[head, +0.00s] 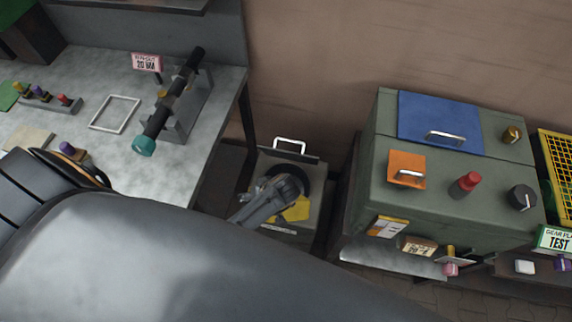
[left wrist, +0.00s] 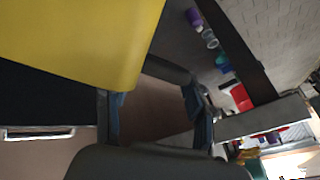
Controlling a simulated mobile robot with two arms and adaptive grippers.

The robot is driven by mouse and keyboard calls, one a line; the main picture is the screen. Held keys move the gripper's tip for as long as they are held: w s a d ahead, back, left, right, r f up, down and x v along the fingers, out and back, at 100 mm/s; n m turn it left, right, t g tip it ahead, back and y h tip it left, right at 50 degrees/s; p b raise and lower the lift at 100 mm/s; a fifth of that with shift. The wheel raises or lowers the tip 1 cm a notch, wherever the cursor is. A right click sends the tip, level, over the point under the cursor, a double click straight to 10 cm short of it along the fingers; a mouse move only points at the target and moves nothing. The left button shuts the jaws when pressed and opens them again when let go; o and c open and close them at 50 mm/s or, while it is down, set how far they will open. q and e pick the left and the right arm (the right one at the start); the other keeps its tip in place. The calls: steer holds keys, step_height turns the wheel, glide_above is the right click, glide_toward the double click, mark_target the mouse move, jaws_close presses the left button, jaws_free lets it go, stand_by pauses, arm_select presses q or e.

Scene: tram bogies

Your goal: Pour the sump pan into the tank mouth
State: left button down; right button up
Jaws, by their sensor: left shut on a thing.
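My left gripper (head: 290,190) reaches over the grey tank (head: 312,222) on the floor between bench and cabinet. The dark round tank mouth (head: 272,181) shows partly behind the gripper, with an upright dark lid and pale handle (head: 290,145) behind it. A yellow piece, which I take for the sump pan (head: 298,211), shows beside the gripper, mostly covered by it. In the left wrist view the pan (left wrist: 80,35) is a large yellow surface by the fingers (left wrist: 153,110), which are shut on it. Its tilt and contents are hidden. My right gripper is not in view.
A grey bench (head: 75,75) with a black and teal tool in a stand (head: 180,105) is at left. A green cabinet (head: 455,215) with a blue panel, orange panel and knobs stands close on the right. My arm fills the foreground.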

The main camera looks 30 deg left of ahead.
arm_select(q)
steer(key=shift+w+a+r+p, duration=0.15)
steer(key=shift+w+r+p, duration=0.2)
steer(key=shift+w, duration=0.05)
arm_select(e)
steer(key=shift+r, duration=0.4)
arm_select(q)
steer(key=shift+w+a+r+m+g+h+p, duration=0.15)
steer(key=shift+w+a+r+g+h+p, duration=0.15)
steer(key=shift+w+r+g, duration=0.25)
steer(key=shift+w+a+r+m+g+h+p, duration=0.2)
steer(key=shift+w+g+p, duration=0.15)
steer(key=shift+w, duration=0.3)
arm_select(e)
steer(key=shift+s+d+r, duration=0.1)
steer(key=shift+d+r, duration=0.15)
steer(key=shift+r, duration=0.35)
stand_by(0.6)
arm_select(q)
steer(key=shift+w+a+f+m+g+h+b, duration=0.2)
steer(key=shift+w+g+b, duration=0.2)
steer(key=shift+w+b, duration=0.2)
steer(key=shift+w+a+f+m+g+h+b, duration=0.1)
steer(key=shift+w+a+g+b, duration=0.1)
steer(key=shift+w+g+b, duration=0.4)
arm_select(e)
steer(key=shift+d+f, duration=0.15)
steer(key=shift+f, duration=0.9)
